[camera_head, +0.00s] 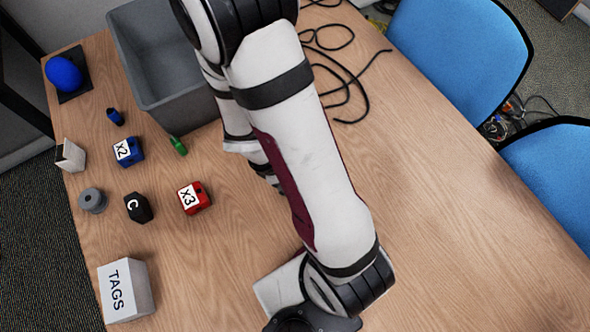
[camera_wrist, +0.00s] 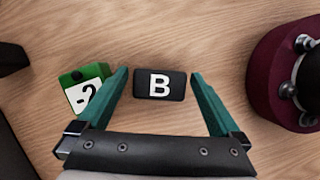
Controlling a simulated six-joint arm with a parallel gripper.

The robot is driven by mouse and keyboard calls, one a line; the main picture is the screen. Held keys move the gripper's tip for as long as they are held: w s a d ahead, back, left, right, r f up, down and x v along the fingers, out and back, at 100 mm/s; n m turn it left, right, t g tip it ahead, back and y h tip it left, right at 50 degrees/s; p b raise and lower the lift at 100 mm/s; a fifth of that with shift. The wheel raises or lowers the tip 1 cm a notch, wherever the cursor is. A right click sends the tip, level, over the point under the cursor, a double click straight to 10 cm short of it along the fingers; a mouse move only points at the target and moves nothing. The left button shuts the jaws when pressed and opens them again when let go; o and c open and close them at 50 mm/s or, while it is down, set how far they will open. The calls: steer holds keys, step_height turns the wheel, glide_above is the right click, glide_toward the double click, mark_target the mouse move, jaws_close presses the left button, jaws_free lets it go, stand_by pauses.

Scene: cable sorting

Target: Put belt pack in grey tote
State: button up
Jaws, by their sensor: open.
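A small black box with a white letter B (camera_wrist: 159,84) lies on the table in the wrist view. It could be the belt pack, but a black piece marked C (camera_head: 138,207) also lies on the table in the head view, so I cannot be sure which it is. My gripper (camera_wrist: 160,74) is open, with its teal fingers on either side of the B box; nothing is held, and the height gap is hard to judge. In the head view my arm hides the B box and most of my gripper. The grey tote (camera_head: 125,62) stands at the back left, looking empty where visible.
A green block marked -2 (camera_wrist: 87,90) lies just outside my left finger. Blue X2 (camera_head: 128,151) and red X3 (camera_head: 194,198) blocks, a grey spool (camera_head: 92,200) and a TAGS box (camera_head: 126,290) stand at left. Black cable (camera_head: 345,80) lies behind my arm. The right side of the table is clear.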

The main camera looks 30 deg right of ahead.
steer(key=shift+r, duration=0.1)
jaws_close()
stand_by(0.3)
